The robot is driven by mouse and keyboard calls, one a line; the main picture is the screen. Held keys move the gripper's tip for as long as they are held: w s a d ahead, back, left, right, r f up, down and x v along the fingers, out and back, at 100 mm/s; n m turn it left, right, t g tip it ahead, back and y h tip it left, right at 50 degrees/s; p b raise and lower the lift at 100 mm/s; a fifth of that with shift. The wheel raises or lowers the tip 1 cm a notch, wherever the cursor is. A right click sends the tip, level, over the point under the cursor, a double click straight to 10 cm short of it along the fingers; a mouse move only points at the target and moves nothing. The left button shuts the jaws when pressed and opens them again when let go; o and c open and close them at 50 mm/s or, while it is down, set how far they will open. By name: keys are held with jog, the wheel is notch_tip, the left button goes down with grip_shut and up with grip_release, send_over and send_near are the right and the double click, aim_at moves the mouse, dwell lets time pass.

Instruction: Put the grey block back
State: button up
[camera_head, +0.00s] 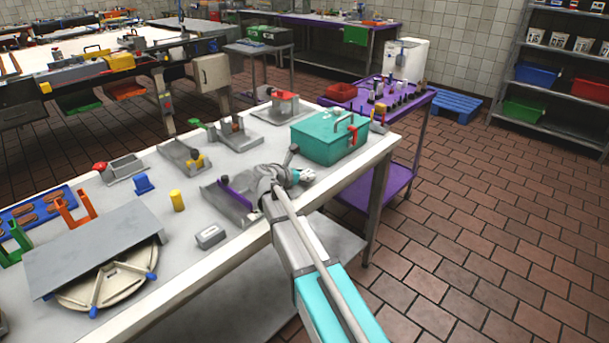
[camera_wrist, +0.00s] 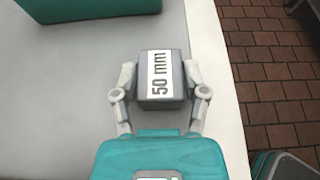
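A grey block (camera_wrist: 160,80) with a white "50 mm" label sits between the two fingers of my gripper (camera_wrist: 161,82) in the wrist view. The fingers press against its two sides. In the head view my gripper (camera_head: 298,176) is over the front edge of the grey worktable (camera_head: 245,255), just in front of the teal box; the block between its fingers cannot be made out there. I cannot tell whether the block is lifted. Another grey block (camera_head: 210,236) with a pale label lies on the table near its front edge, left of my gripper.
A teal box (camera_head: 325,142) with a handle stands close behind my gripper. Grey fixtures, one with a purple strip (camera_head: 236,194), stand to the left. A yellow cylinder (camera_head: 177,200), blue piece (camera_head: 143,184) and tilted grey plate (camera_head: 95,248) are farther left. Brick floor lies right.

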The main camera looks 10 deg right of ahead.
jog(key=o, duration=0.4)
jog(key=shift+r, duration=0.1)
jog(key=shift+r, duration=0.15)
jog(key=p+v, duration=0.5)
jog(key=v, duration=0.7)
dwell(0.6)
